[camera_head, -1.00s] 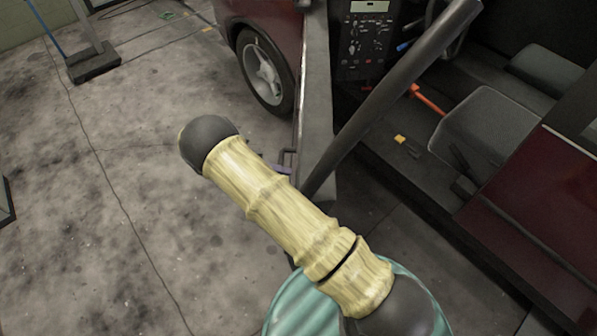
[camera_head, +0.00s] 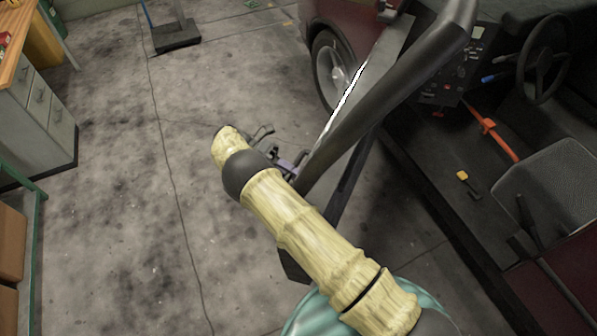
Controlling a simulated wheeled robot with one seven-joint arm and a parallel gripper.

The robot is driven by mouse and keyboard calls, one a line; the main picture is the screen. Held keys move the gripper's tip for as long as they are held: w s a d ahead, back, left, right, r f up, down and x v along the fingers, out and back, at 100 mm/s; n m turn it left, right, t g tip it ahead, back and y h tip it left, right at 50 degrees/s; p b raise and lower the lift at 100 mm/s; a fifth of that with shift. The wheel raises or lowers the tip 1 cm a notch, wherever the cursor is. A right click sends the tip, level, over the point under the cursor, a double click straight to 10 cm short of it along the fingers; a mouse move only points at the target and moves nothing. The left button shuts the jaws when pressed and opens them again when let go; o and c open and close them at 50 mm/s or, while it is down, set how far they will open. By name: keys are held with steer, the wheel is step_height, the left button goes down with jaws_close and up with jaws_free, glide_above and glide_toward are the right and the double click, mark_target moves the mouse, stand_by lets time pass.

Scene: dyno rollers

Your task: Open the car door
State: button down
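The car door (camera_head: 372,115) stands open, swung out from the dark red car. I see it nearly edge-on, with its black window frame (camera_head: 415,70) slanting across the view. The doorway is open, showing the cabin. My arm, with pale yellow links and dark joints, reaches from the bottom right toward the door's outer side. My gripper (camera_head: 287,166) is a small grey-purple shape beside the door's free edge, partly hidden by my arm and the door. I cannot tell whether its fingers are open or touch the door.
The car's front wheel (camera_head: 334,72) is behind the door. A steering wheel (camera_head: 545,58) and grey seat (camera_head: 550,190) show inside. A workbench with drawers (camera_head: 40,105) stands at the left, and a stand base (camera_head: 176,36) at the back. The concrete floor between is clear.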

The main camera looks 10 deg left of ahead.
stand_by(0.3)
steer(key=c, duration=1.4)
jaws_free()
steer(key=shift+w+f, duration=0.1)
steer(key=shift+w, duration=0.05)
steer(key=shift+d, duration=0.1)
